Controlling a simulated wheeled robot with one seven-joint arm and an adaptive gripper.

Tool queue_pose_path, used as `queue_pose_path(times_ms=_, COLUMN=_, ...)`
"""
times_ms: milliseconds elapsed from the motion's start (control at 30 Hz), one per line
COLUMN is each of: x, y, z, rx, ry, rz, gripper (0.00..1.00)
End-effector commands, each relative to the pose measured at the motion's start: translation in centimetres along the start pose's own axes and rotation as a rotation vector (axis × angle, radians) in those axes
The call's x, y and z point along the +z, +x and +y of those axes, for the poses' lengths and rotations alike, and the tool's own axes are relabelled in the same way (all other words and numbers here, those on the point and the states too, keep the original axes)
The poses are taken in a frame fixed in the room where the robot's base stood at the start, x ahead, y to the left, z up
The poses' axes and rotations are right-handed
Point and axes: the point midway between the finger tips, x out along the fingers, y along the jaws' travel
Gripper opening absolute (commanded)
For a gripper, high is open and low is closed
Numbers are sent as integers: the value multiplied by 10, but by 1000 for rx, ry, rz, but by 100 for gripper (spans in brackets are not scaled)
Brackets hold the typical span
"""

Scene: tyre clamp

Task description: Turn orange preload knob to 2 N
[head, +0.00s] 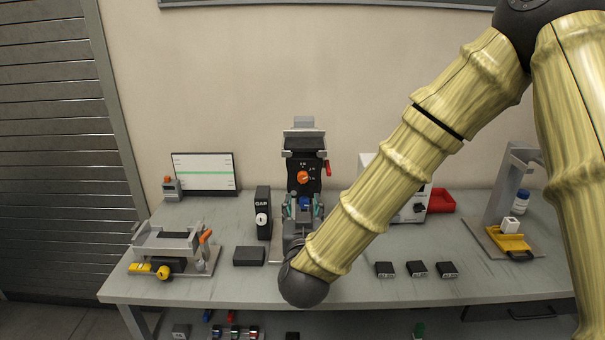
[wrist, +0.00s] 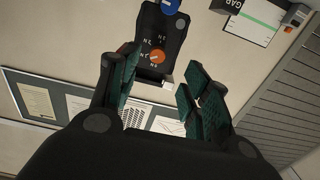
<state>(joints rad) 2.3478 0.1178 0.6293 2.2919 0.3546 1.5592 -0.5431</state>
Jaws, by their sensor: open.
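The orange preload knob (head: 303,177) is on the black front panel (head: 315,181) of an upright device near the back middle of the bench. It also shows in the wrist view (wrist: 157,57), on the dark panel, with small white N markings around it; I cannot read their numbers. A blue part (wrist: 170,5) is at the top edge of the wrist view. My gripper (head: 304,207) is in front of the device, just below the knob in the head view. In the wrist view its green-padded fingers (wrist: 158,88) are open with nothing between them, and the knob appears beyond their tips.
A black box with a white dial (head: 263,212) stands just left of the device. A clamp fixture (head: 170,245) is at the left, and small black blocks (head: 417,269) lie at the right front. My arm hides part of the bench.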

Motion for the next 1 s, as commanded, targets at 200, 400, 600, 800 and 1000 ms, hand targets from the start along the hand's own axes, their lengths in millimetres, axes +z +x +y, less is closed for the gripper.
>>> queue_pose_path(times_ms=200, x=-12, y=13, z=0, rx=10, ry=2, rz=17, gripper=47)
queue_pose_path(times_ms=400, x=-13, y=44, z=2, rx=11, ry=1, rz=17, gripper=47)
queue_pose_path(times_ms=600, x=-13, y=76, z=2, rx=10, ry=1, rz=16, gripper=47)
queue_pose_path(times_ms=800, x=-12, y=98, z=0, rx=8, ry=1, rz=16, gripper=47)
queue_pose_path(times_ms=1000, x=-11, y=108, z=0, rx=7, ry=0, rz=15, gripper=47)
